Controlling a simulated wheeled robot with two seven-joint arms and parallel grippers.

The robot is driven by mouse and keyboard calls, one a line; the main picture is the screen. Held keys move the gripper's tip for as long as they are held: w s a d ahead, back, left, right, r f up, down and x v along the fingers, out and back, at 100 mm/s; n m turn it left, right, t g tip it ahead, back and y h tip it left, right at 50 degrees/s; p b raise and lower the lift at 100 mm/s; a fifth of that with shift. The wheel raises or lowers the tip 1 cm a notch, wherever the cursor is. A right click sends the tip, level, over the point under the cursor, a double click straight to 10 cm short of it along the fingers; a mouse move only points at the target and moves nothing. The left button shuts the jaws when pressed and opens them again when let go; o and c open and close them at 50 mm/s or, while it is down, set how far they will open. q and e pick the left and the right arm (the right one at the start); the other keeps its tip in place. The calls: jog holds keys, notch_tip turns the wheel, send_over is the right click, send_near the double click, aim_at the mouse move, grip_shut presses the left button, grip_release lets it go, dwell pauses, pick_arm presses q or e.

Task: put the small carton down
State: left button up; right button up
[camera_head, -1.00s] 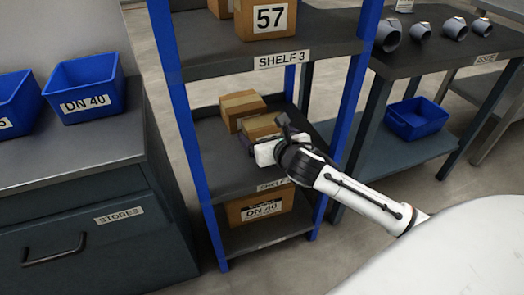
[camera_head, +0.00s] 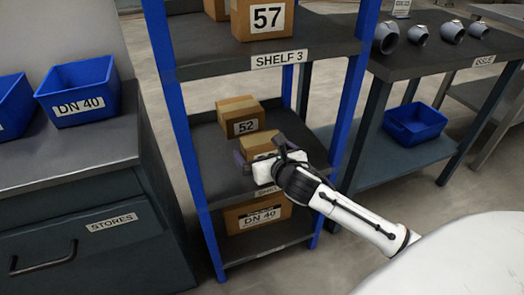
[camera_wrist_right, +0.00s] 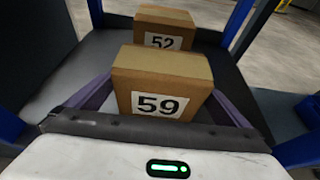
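The small carton marked 59 (camera_wrist_right: 160,105) sits between the fingers of my right gripper (camera_wrist_right: 162,95) in the right wrist view, with a finger against each side. In the head view this carton (camera_head: 258,145) is over the front of the middle shelf (camera_head: 225,183), upright. My right gripper (camera_head: 262,156) reaches it from the front right and hides part of it. I cannot tell whether its underside touches the shelf. A second carton marked 52 (camera_head: 240,117) stands right behind it, also in the wrist view (camera_wrist_right: 163,30). My left gripper is not in view.
Blue posts (camera_head: 185,130) frame the rack. The upper shelf (camera_head: 215,58) bears a carton marked 57 (camera_head: 264,20). A DN 40 carton (camera_head: 256,213) sits on the bottom shelf. Free shelf surface shows left of the held carton.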

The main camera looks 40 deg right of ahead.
jog(key=shift+r, duration=0.1)
jog(key=shift+s+a+r, duration=0.1)
jog(key=shift+s+r, duration=0.05)
jog(key=shift+s, duration=0.15)
jog(key=p+v, duration=0.4)
jog(key=v, duration=0.7)
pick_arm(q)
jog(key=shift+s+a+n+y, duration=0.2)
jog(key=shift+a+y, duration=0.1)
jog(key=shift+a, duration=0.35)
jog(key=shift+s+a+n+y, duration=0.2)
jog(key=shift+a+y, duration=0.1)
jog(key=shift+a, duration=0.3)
pick_arm(e)
jog(key=s+a+f+m+g+y, duration=0.1)
jog(key=s+a+m, duration=0.4)
jog(key=m, duration=0.5)
jog(key=s+a+f+m+g+y, duration=0.2)
jog(key=s+a+f+m, duration=0.3)
jog(key=a+m, duration=0.4)
jog(key=s+a+f+m+g+y, duration=0.2)
jog(key=s+a+f+m+y, duration=0.2)
jog(key=a+m, duration=0.3)
jog(key=s+f+m, duration=0.1)
jog(key=m, duration=0.3)
jog(key=shift+f+m, duration=0.25)
jog(key=shift+m, duration=0.15)
jog(key=shift+s, duration=0.1)
